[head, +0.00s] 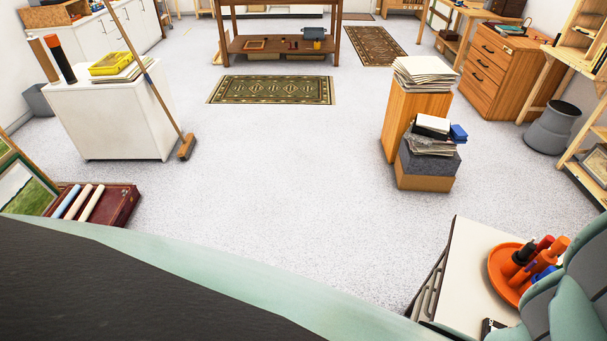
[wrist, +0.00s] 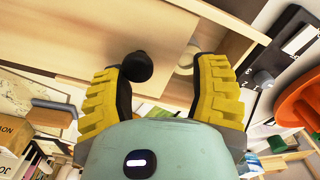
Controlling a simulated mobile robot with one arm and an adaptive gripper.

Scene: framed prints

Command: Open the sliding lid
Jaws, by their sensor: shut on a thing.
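In the wrist view, a pale wooden box fills the top, with a flat sliding lid (wrist: 115,30) across it. A round black knob (wrist: 137,66) stands out near the lid's lower edge. My gripper (wrist: 160,70), with yellow ribbed fingers, is around the knob; the knob lies close to the left finger. A gap beside the lid shows part of the box's inside, with a round cream thing (wrist: 187,62) in it. The far side of the knob is hidden. In the head view the box and my fingers do not show.
An orange tray (head: 497,268) with several bottles stands on a white cabinet (head: 467,270) at lower right. The same orange tray shows at the right of the wrist view (wrist: 300,100). A grey-handled tool (wrist: 52,112) lies at left. The middle floor is clear.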

